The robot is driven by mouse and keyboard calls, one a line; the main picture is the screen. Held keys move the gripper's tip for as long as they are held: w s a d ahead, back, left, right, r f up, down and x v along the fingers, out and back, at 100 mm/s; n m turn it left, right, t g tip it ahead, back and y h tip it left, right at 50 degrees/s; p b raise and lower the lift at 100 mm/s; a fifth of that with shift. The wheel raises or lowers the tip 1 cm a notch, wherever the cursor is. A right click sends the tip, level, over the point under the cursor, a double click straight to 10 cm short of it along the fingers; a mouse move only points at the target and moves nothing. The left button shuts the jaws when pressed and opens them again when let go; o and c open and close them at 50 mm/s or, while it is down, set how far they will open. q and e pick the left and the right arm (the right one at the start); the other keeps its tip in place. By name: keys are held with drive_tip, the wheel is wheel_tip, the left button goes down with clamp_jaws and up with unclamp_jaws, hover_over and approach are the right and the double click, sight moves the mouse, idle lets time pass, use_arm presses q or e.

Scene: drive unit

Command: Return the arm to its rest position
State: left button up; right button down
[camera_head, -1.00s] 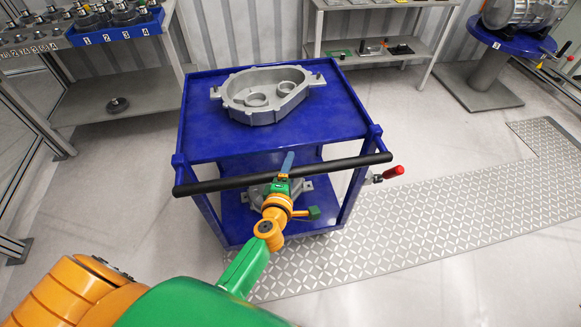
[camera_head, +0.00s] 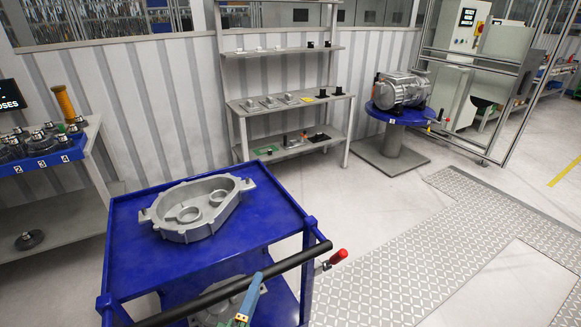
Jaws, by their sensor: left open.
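My left gripper (camera_head: 256,281) shows at the bottom edge, as a blue tip with a bit of green behind it. It appears in front of the black handle bar (camera_head: 287,262) of the blue cart; I cannot tell whether it touches the bar. No object shows in it, and it is open. The rest of my left arm is out of the picture below. My right gripper is not in view.
The blue cart (camera_head: 253,232) carries a grey metal housing (camera_head: 205,229) on top and another metal part (camera_head: 213,312) below. A red-handled clamp (camera_head: 338,257) sticks out at its right. Shelves (camera_head: 289,104) and a round blue stand (camera_head: 393,117) stand behind. Floor to the right is clear.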

use_arm(q)
drive_tip(key=s+d+f+m+g+h, duration=0.5)
drive_tip(key=s+d+m+g, duration=0.4)
drive_tip(key=m, duration=0.6)
drive_tip(key=s+a+f+m+g+y, duration=0.1)
drive_tip(key=s+a+f+g+y, duration=0.15)
drive_tip(key=s+a+y, duration=0.35)
drive_tip(key=s+a+f+m+g+y, duration=0.1)
drive_tip(key=s+a+f+g, duration=0.2)
drive_tip(key=a, duration=0.6)
drive_tip(key=s+f, duration=0.3)
drive_tip(key=f, duration=1.3)
drive_tip(key=s+a+f+g, duration=0.1)
drive_tip(key=s+a+f, duration=0.1)
drive_tip(key=s+f, duration=0.7)
drive_tip(key=s, duration=0.3)
drive_tip(key=shift+f, duration=0.35)
drive_tip(key=shift+d+g, duration=0.1)
drive_tip(key=shift+g, duration=0.15)
